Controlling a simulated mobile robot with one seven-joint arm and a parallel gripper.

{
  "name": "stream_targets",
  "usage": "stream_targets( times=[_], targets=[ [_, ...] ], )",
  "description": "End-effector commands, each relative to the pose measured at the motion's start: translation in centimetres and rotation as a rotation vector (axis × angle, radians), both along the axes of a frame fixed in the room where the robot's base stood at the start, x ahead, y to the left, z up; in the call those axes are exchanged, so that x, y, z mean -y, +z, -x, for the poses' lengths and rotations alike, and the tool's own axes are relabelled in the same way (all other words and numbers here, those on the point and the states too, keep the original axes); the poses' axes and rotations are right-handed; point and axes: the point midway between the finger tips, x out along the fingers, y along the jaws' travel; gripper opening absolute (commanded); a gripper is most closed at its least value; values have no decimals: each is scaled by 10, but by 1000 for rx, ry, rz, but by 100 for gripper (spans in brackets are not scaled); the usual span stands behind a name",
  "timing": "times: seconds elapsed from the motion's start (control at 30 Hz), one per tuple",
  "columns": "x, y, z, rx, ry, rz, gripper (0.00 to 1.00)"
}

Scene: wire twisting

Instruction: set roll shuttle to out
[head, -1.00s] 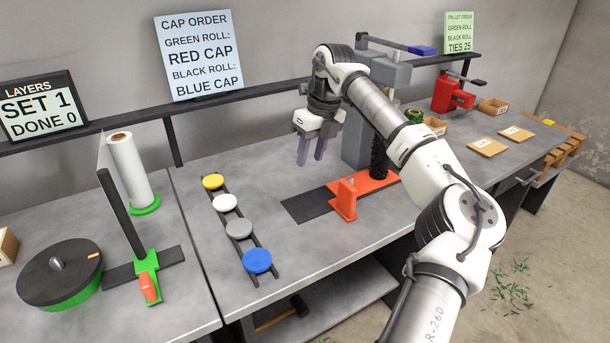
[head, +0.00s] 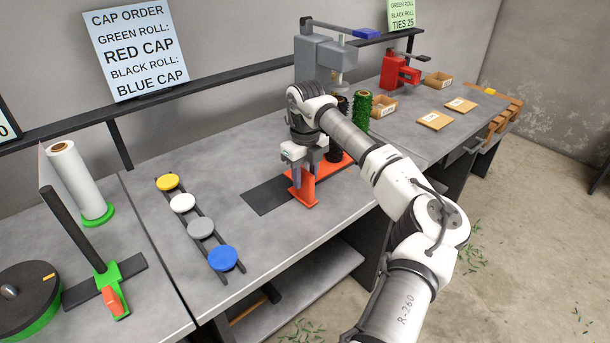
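The roll shuttle is an orange slide with an upright orange handle plate (head: 304,189). It sits on a dark track (head: 268,196) whose bare part extends to the left. A black roll (head: 336,148) stands at the shuttle's far end beneath the grey press (head: 325,60), partly hidden by my arm. My gripper (head: 306,170) points down at the top of the handle plate, with its fingers at either side of it. Whether the fingers touch or grip the plate cannot be told.
A rail with yellow, white, grey and blue caps (head: 222,258) lies left of the track. A green roll (head: 384,113) stands beyond my arm, near a small cardboard box (head: 383,106). A red tool (head: 400,70) stands farther back. The bench between caps and track is clear.

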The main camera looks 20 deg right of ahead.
Motion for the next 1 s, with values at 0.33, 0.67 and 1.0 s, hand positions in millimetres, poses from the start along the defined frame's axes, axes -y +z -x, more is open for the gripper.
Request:
stream_targets(
  times=[0.33,0.67,1.0],
  targets=[
    [-1,-12,0,1,1,0,38],
    [-1,-12,0,1,1,0,8],
    [-1,-12,0,1,1,0,0]
  ],
)
